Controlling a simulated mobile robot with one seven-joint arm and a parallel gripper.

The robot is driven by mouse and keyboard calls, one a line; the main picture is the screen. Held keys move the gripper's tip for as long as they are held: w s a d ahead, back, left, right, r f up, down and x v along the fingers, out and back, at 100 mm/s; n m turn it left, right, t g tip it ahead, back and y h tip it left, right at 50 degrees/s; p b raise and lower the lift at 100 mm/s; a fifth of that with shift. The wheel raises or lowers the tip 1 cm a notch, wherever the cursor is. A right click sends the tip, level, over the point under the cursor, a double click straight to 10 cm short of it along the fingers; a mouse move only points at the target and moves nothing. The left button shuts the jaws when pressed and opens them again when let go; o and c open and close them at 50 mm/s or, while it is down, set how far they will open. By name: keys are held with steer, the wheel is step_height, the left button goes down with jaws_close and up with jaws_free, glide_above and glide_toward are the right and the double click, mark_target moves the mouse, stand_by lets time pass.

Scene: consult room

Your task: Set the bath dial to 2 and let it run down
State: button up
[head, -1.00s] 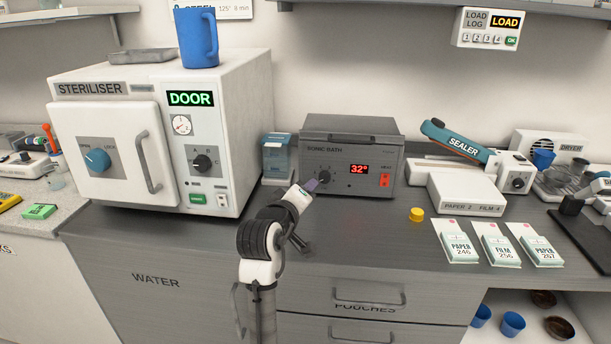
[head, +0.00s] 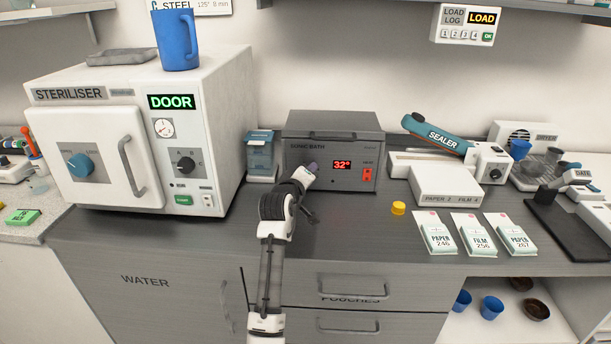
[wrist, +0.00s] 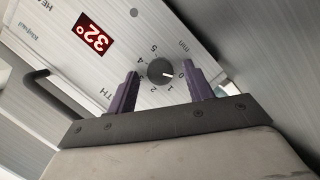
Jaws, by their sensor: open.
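The sonic bath (head: 350,122) is a grey box on the counter with a red 32° display. Its dial (wrist: 161,71) is a small dark knob in the wrist view, ringed by the numbers 0 to 5. The dial's white mark points at about 0. My gripper (wrist: 160,76) is open, with one purple finger on each side of the dial and gaps between. In the head view my gripper (head: 312,168) is in front of the bath's panel and hides the dial.
The steriliser (head: 215,120) stands to the left, with a blue jug (head: 175,40) on top. A blue container (head: 261,158) sits between it and the bath. A yellow cap (head: 398,208), the sealer (head: 437,135) and pouch packs (head: 473,235) are to the right.

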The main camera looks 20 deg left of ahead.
steer(key=c, duration=1)
steer(key=shift+o, duration=0.2)
steer(key=m, duration=0.2)
steer(key=m+g+y, duration=0.1)
steer(key=shift+d+m, duration=0.2)
steer(key=shift+m, duration=0.2)
steer(key=m+y, duration=0.2)
steer(key=m, duration=0.1)
steer(key=shift+w+d+g, duration=0.1)
steer(key=shift+d+g, duration=0.05)
steer(key=shift+g, duration=0.25)
steer(key=m+y, duration=0.2)
steer(key=m, duration=0.1)
steer(key=shift+d+m, duration=0.15)
steer(key=shift+m, duration=0.25)
steer(key=m+y+b, duration=0.1)
steer(key=m+y, duration=0.1)
steer(key=m, duration=0.1)
steer(key=shift+f, duration=0.1)
steer(key=shift+m+b, duration=0.3)
steer(key=shift+m, duration=0.1)
